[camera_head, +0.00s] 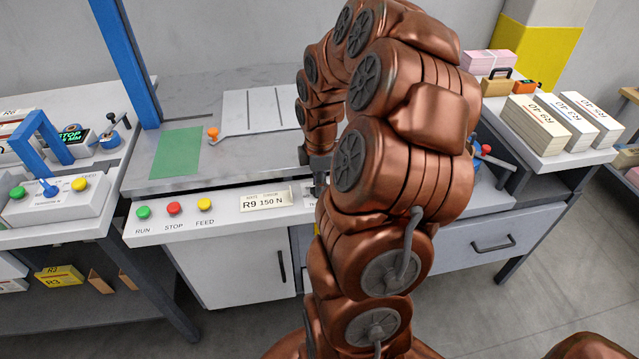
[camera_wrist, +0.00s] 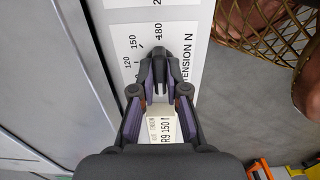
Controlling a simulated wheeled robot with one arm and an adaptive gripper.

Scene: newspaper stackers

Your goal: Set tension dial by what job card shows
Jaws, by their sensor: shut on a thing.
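The job card (camera_head: 264,200) lies on the white front panel and reads R9 and 150 N. It also shows between my finger links in the wrist view (camera_wrist: 160,128). My gripper (camera_wrist: 159,72) points down at the tension dial and is shut on its knob, which the fingers mostly hide. The dial's white scale plate (camera_wrist: 128,44) shows 120, 150, 180 and the words TENSION N. The knob's pointer cannot be made out clearly. In the head view my gripper (camera_head: 318,178) is at the panel just right of the card, partly covered by my arm.
Green, red and yellow buttons (camera_head: 174,208) marked RUN, STOP and FEED are left of the card. A green sheet (camera_head: 177,153) lies on the grey worktop behind. A blue post (camera_head: 128,60) stands at left. Paper stacks (camera_head: 540,124) are at right.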

